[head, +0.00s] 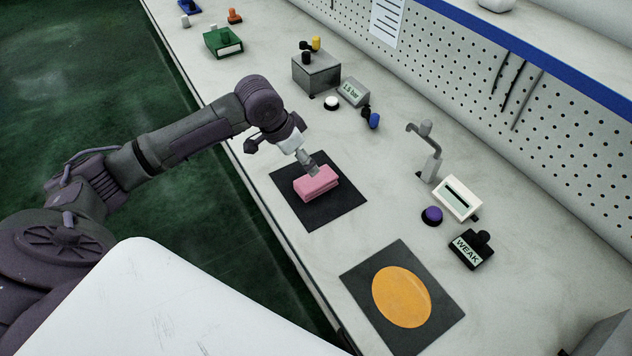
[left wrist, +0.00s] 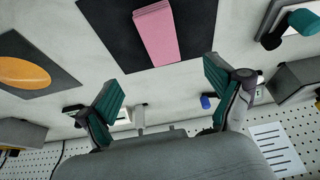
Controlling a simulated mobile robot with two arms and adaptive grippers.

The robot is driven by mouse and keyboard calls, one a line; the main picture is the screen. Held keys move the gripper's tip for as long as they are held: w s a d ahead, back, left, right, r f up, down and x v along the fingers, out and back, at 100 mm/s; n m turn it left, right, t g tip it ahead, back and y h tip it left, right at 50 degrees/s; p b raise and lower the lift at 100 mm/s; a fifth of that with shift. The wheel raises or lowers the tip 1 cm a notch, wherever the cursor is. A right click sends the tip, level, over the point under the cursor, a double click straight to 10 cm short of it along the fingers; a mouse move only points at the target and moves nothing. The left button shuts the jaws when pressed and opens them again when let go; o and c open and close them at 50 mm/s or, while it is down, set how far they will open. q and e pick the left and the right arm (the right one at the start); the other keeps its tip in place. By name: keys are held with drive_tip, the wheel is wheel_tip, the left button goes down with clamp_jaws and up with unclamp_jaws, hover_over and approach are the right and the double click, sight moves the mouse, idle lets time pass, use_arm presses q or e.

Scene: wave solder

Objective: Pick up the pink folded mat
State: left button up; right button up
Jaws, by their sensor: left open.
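The pink folded mat (head: 316,184) lies on a black square pad (head: 286,193) on the bench. My left gripper (head: 312,171) is over the mat's far edge in the head view. In the left wrist view the gripper (left wrist: 165,92) is open, its two dark green fingers wide apart. The pink mat (left wrist: 157,35) shows beyond the fingertips, between them in direction, with nothing held. My right gripper is in neither view.
An orange disc (head: 401,296) lies on another black pad (head: 440,310) at the front right. A metal fixture (head: 432,165), white meter (head: 457,197), purple button (head: 432,215) and "WEAK" block (head: 470,250) stand to the right. A grey box (head: 316,73) stands behind. A pegboard wall (head: 560,120) bounds the bench.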

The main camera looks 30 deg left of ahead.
use_arm(q)
hover_over(314, 179)
drive_tip(key=s, duration=0.1)
wheel_tip(314, 179, down, 6)
drive_tip(key=shift+s+f, duration=0.15)
drive_tip(key=shift+f, duration=0.1)
drive_tip(key=shift+s+a+p+x, duration=0.2)
drive_tip(key=shift+p+x, duration=0.15)
drive_tip(key=shift+x, duration=1)
drive_tip(key=shift+s+a+p+x, duration=0.15)
drive_tip(key=shift+p+x, duration=0.2)
drive_tip(key=shift+x, duration=1)
drive_tip(key=shift+w+f, duration=0.1)
drive_tip(key=shift+f, duration=0.05)
drive_tip(key=shift+c, duration=0.4)
drive_tip(key=c, duration=1.1)
